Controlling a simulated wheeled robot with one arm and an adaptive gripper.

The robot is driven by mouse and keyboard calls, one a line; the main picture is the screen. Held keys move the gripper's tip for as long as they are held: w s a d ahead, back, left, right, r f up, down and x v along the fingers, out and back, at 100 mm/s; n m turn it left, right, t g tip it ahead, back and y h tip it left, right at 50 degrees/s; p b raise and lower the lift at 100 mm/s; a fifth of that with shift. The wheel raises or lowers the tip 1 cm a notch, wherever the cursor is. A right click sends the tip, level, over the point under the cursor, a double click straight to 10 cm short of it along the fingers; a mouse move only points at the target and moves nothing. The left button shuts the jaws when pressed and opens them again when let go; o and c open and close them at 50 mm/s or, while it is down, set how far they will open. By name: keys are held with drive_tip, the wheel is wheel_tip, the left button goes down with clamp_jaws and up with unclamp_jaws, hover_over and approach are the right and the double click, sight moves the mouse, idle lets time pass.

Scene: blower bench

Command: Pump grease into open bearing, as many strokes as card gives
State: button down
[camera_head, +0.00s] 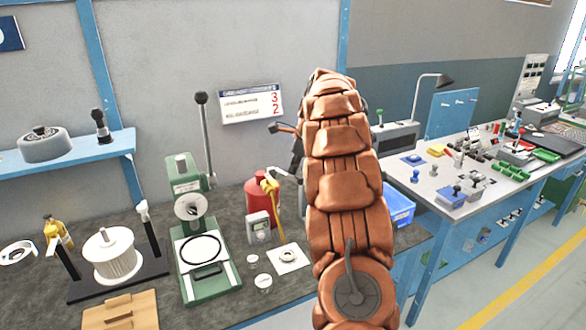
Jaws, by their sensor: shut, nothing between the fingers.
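A white card (252,103) with a dark header hangs on the wall; it has two lines of text too small to read, ending in a red 3 above a red 2. My gripper (274,128) shows only as a dark part left of my arm, shut and empty, near the card's lower right.
A green press (185,178) with a tall lever stands left of the canister, near a grey gauge box (258,226) and small white discs (263,281). A white fan wheel (110,256) and wooden block (120,312) are further left. A blue bin (399,209) sits right.

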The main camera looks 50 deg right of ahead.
sight(296, 179)
drive_tip(key=shift+s+a+f+b, duration=0.1)
drive_tip(key=shift+s+f+b, duration=0.15)
drive_tip(key=shift+f, duration=0.35)
drive_tip(key=shift+s+a+f+b, duration=0.1)
drive_tip(key=shift+s+f+b, duration=0.15)
drive_tip(key=shift+f, duration=0.35)
drive_tip(key=shift+s+a+f+b, duration=0.1)
drive_tip(key=shift+s+f+b, duration=0.15)
drive_tip(key=shift+f, duration=0.35)
idle(2.6)
drive_tip(key=shift+w+d+r+p, duration=0.2)
drive_tip(key=shift+w+r+p, duration=0.3)
drive_tip(key=shift+r+p, duration=0.75)
drive_tip(key=shift+w+d+r+p, duration=0.2)
drive_tip(key=shift+w+r+p, duration=0.35)
drive_tip(key=shift+r+p, duration=0.7)
drive_tip(key=shift+w+d+r+p, duration=0.2)
drive_tip(key=shift+w+r+p, duration=0.3)
drive_tip(key=shift+r+p, duration=0.75)
drive_tip(key=shift+f+p, duration=0.15)
drive_tip(key=shift+p, duration=0.15)
drive_tip(key=shift+w+d+r+p, duration=0.1)
drive_tip(key=shift+w+r+p, duration=0.15)
drive_tip(key=shift+r+p, duration=0.4)
drive_tip(key=shift+w+d+r+p, duration=0.1)
drive_tip(key=shift+w+r+p, duration=0.15)
drive_tip(key=shift+r+p, duration=0.35)
drive_tip(key=shift+w+d+r, duration=0.15)
drive_tip(key=shift+w+r, duration=0.4)
drive_tip(key=shift+r, duration=0.35)
